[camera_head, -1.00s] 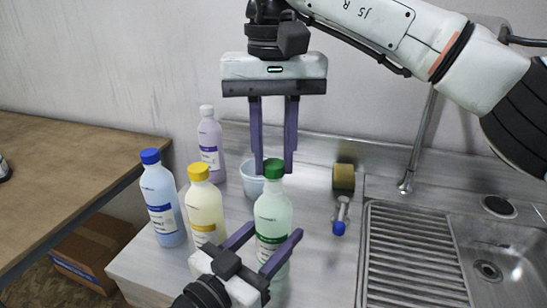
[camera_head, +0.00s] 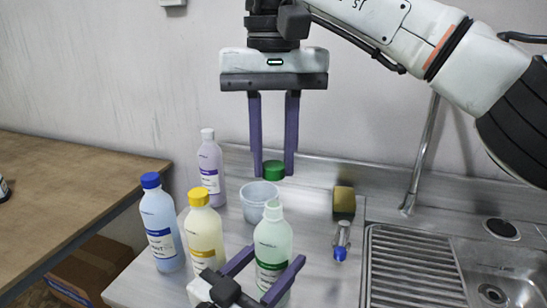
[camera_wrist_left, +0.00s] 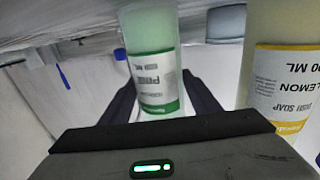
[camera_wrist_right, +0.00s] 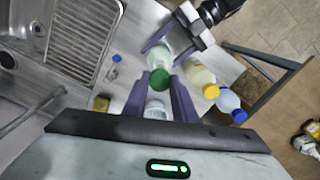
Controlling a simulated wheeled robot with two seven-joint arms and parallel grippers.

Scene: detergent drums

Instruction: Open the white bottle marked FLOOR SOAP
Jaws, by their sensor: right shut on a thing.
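No white bottle with legible FLOOR SOAP lettering shows. A pale green bottle (camera_head: 272,240) with a green-edged label stands upright on the counter, its neck bare; the label's words are hard to read. My left gripper (camera_head: 276,256) has its fingers closed on both sides of this bottle, also seen in the left wrist view (camera_wrist_left: 152,55). My right gripper (camera_head: 273,165) points down and is shut on a green cap (camera_head: 273,171), held apart above the bottle's neck. The cap also shows in the right wrist view (camera_wrist_right: 159,80).
A yellow-capped bottle (camera_head: 204,235) stands just left of the green one, with a blue-capped bottle (camera_head: 160,228) and a lilac bottle (camera_head: 210,165) beyond. A pale tub (camera_head: 257,195), a sponge (camera_head: 344,202) and a blue-tipped tool (camera_head: 341,240) lie near. The sink (camera_head: 410,260) is at right.

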